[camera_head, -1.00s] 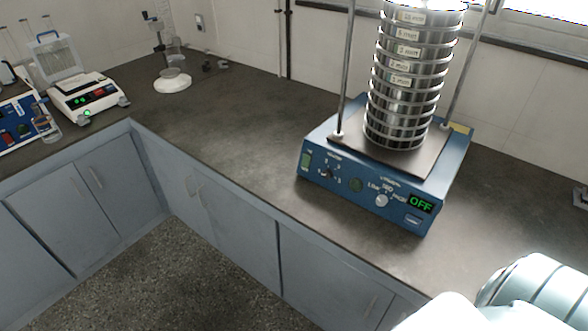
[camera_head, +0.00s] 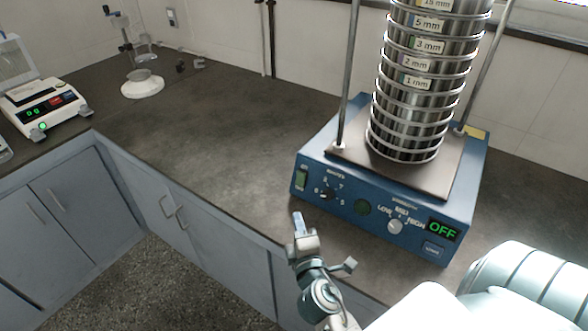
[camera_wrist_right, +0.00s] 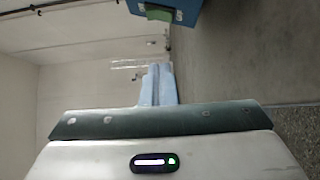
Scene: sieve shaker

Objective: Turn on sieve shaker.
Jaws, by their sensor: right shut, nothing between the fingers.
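The blue sieve shaker (camera_head: 340,205) stands on the dark counter with a tall stack of metal sieves (camera_head: 410,105) on its plate. Its front panel has a green rocker switch (camera_head: 301,180) at the left, a numbered dial (camera_head: 326,193), a LOW-MED-HIGH knob (camera_head: 395,226) and a display (camera_head: 443,229) reading OFF. My right gripper (camera_head: 297,222) is shut and empty, in front of and below the switch, apart from the panel. In the right wrist view the shut fingers (camera_wrist_right: 157,85) point toward the shaker's blue corner (camera_wrist_right: 183,8) and green switch (camera_wrist_right: 158,12). My left gripper is out of view.
A white balance (camera_head: 45,108) and a stand with a white base (camera_head: 142,84) are at the left and back. The counter (camera_head: 200,130) left of the shaker is clear. Two upright rods flank the sieve stack. Grey cabinets lie below the counter edge.

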